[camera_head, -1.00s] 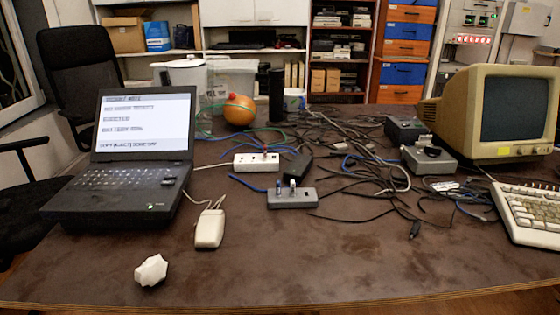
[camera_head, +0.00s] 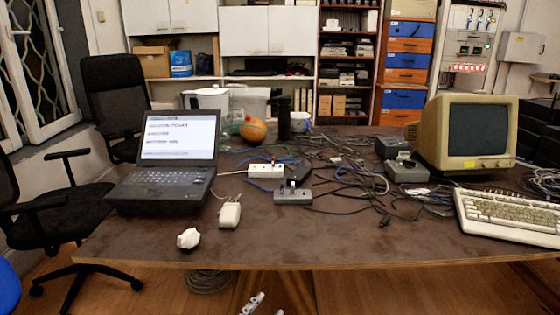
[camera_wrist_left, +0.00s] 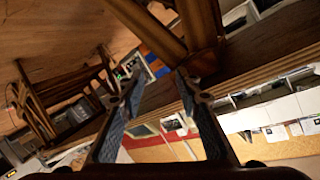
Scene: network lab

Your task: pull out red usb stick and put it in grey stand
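The white block (camera_head: 266,170) lies on the table behind the grey block. A small red stick (camera_head: 267,163) appears to stand in it, though it is very small here. The grey stand (camera_head: 293,196) is just in front, with a dark stick and a pale stick upright in it. In the left wrist view my left gripper (camera_wrist_left: 156,82) has its two fingers apart with nothing between them. It is away from the table top, with wooden table legs beyond it. Small grey parts at the head view's bottom edge may be a gripper; I cannot tell which. My right gripper is not clearly seen.
On the brown table (camera_head: 330,240) are an open laptop (camera_head: 165,165), a white mouse (camera_head: 229,214), a crumpled white lump (camera_head: 188,239), tangled cables (camera_head: 350,175), a monitor (camera_head: 470,135) and a keyboard (camera_head: 510,215). The front middle of the table is clear.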

